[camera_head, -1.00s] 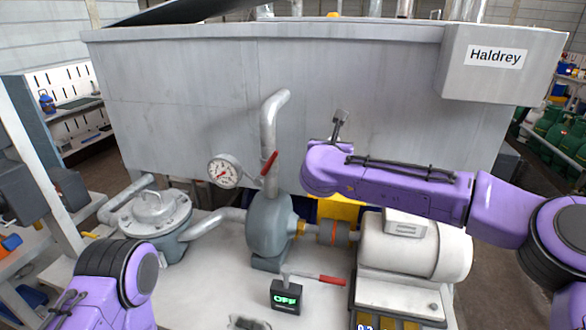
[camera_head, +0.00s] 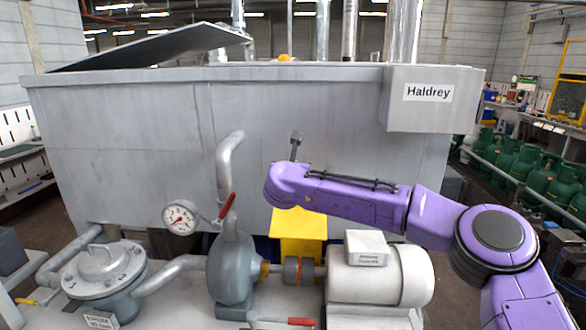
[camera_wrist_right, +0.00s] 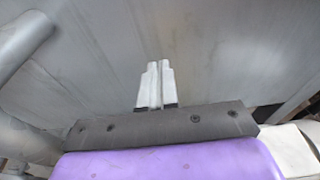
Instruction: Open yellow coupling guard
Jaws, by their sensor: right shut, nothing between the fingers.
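The yellow coupling guard (camera_head: 297,232) stands raised behind the shaft between pump and motor. The coupling (camera_head: 299,270), grey with an orange band, is uncovered in front of it. My right arm reaches in from the right, above the motor. Its gripper (camera_head: 297,137) points up in front of the grey tank wall, above the guard and apart from it. In the right wrist view the gripper's two fingers (camera_wrist_right: 155,83) are together with nothing between them. The purple forearm hides a small part of the guard's top. My left gripper is out of view.
The grey pump (camera_head: 232,272) with a vertical pipe and red-handled valve (camera_head: 227,206) is left of the coupling. The pressure gauge (camera_head: 181,217) is beside the pipe. The white motor (camera_head: 380,277) is to the right. The large tank (camera_head: 130,130) closes off the back.

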